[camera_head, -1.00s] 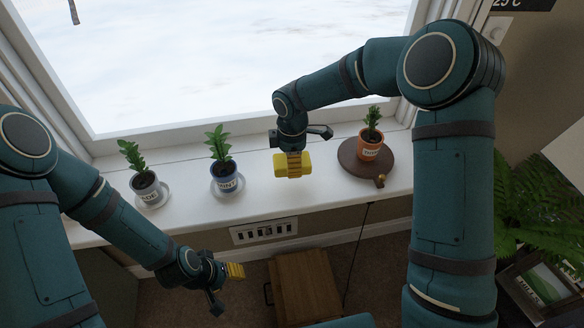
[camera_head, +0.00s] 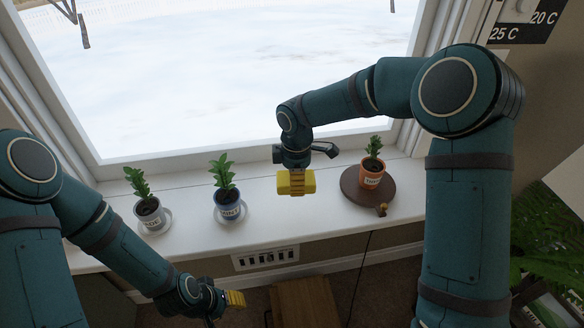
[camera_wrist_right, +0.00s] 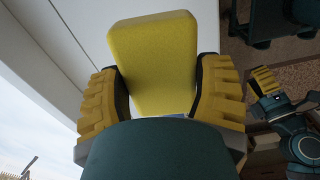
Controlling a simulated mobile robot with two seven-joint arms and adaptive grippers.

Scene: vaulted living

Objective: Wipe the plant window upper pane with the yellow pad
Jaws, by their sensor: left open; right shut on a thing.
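The window pane (camera_head: 230,75) fills the upper part of the head view, with a snowy scene behind it. My right gripper (camera_head: 297,187) is shut on the yellow pad (camera_head: 296,181) and holds it over the sill, right of the blue pot. In the right wrist view the pad (camera_wrist_right: 155,65) sits upright between the two yellow ridged fingers. The pad looks apart from the glass. My left gripper (camera_head: 234,299) is open and empty, low in front of the sill.
Three potted plants stand on the white sill (camera_head: 190,194): a grey pot (camera_head: 150,214), a blue pot (camera_head: 229,206) and an orange pot (camera_head: 371,178) on a round brown board (camera_head: 352,188). A wooden box (camera_head: 305,300) stands below. A fern (camera_head: 545,245) is at right.

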